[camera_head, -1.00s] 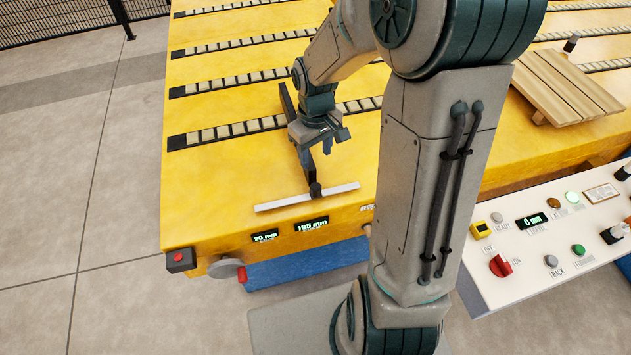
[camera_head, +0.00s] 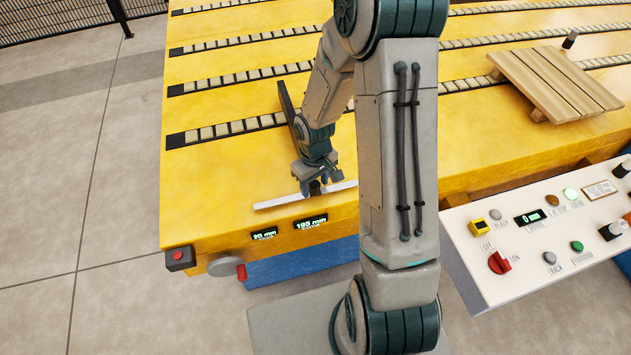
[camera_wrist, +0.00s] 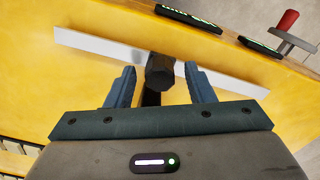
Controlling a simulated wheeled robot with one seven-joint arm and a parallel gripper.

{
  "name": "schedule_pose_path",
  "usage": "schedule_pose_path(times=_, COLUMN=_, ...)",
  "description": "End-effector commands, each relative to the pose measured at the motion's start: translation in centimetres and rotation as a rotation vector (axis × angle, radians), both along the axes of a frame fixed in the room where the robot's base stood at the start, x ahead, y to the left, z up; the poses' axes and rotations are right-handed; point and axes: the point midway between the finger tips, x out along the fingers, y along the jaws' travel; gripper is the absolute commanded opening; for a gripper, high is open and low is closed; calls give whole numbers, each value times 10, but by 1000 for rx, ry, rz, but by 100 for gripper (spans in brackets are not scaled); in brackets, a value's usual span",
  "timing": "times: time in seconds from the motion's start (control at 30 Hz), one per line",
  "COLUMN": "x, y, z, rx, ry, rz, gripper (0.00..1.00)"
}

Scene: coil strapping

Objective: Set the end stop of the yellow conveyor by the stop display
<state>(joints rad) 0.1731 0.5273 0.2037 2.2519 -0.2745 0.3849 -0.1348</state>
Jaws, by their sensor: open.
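The yellow conveyor (camera_head: 230,212) carries a silver stop bar (camera_head: 283,200) near its front edge, on a dark rail (camera_head: 286,105). A dark knob (camera_wrist: 160,72) stands at the bar's middle. My gripper (camera_head: 318,186) is at the knob and hides most of it in the head view. In the wrist view my gripper (camera_wrist: 162,84) is open, with one blue finger on each side of the knob and gaps visible. Two displays sit on the front edge: the right display (camera_head: 311,222) seems to read 185 mm; the left display (camera_head: 264,234) is small, perhaps 20 mm.
A grey handwheel with a red handle (camera_head: 225,267) and a red button box (camera_head: 180,258) are at the conveyor's front left corner. A white control panel (camera_head: 540,235) stands at the right. A wooden pallet (camera_head: 555,82) lies on the conveyor. Open floor is at the left.

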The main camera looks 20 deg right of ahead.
Motion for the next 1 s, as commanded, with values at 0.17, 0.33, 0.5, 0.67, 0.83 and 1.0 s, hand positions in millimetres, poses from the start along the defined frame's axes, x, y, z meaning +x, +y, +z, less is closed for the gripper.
schedule_pose_path(times=0.17, x=0, y=0, z=0, rx=0, ry=0, rz=0, gripper=49)
schedule_pose_path(times=0.33, x=0, y=0, z=0, rx=0, ry=0, rz=0, gripper=1)
schedule_pose_path(times=0.5, x=0, y=-2, z=-1, rx=-1, ry=-1, rz=-2, gripper=0)
schedule_pose_path(times=0.67, x=0, y=-6, z=1, rx=-1, ry=-1, rz=-1, gripper=0)
schedule_pose_path(times=0.83, x=0, y=-6, z=1, rx=-1, ry=-1, rz=-1, gripper=38)
schedule_pose_path(times=1.0, x=0, y=-5, z=1, rx=-1, ry=-1, rz=-1, gripper=49)
